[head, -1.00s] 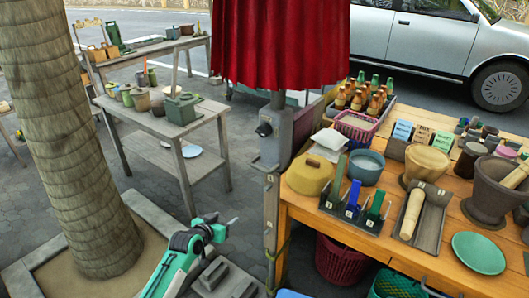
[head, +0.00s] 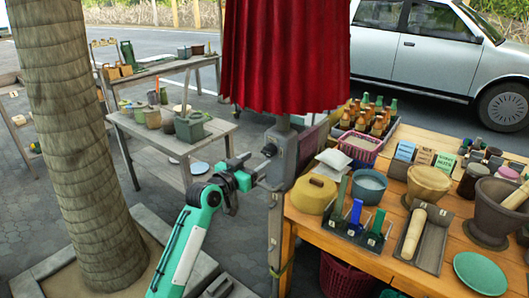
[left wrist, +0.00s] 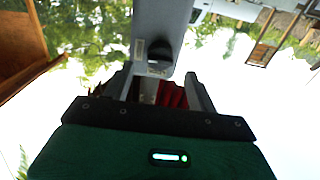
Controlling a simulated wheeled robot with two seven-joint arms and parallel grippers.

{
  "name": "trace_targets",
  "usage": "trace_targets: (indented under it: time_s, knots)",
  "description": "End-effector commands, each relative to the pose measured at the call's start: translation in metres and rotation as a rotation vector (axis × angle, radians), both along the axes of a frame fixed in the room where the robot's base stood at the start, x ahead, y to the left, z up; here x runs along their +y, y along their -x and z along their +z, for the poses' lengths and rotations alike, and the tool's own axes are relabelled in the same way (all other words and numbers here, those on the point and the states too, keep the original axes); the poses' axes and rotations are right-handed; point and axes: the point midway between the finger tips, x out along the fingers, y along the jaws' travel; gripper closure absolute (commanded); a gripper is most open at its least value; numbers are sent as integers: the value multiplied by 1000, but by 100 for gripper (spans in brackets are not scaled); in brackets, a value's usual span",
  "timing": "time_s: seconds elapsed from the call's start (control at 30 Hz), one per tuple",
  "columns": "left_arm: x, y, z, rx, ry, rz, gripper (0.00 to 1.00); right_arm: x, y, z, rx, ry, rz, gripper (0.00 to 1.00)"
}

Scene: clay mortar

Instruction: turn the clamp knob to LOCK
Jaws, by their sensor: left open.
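The clamp knob (head: 269,150) is a small dark knob on the grey box of the post (head: 283,165) under the red umbrella. In the left wrist view the dark knob (left wrist: 159,57) sits on a grey housing (left wrist: 164,20), just beyond the fingers and roughly centred between them. My left gripper (head: 254,168) is open and empty, just left of the knob; its fingers also show in the left wrist view (left wrist: 159,82). It appears apart from the knob. The LOCK marking is too small to read. My right gripper is out of view.
The red umbrella (head: 284,60) hangs above the post. A tree trunk (head: 75,150) is at left, with a grey bench (head: 150,138) behind my left arm.

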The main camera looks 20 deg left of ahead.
Motion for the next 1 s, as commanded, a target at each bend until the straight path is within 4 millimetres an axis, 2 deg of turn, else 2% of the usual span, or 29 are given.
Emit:
trace_targets:
  time_s: [0.1, 0.3, 0.73, 0.93, 0.97, 1.0]
  knots:
    - [-7, -20, 2, 1, 2, 0, 42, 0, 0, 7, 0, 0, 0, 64]
    - [-15, -41, 0, 2, 2, 0, 42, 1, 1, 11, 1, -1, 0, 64]
    - [-17, -48, -1, 0, 0, 0, 42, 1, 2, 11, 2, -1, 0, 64]
    - [-17, -48, -1, 0, 0, 1, 81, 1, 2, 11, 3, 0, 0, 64]
    - [-17, -48, -1, 0, 0, 1, 86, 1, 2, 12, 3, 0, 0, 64]
    - [-17, -48, -1, 0, 0, 1, 86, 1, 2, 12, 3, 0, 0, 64]
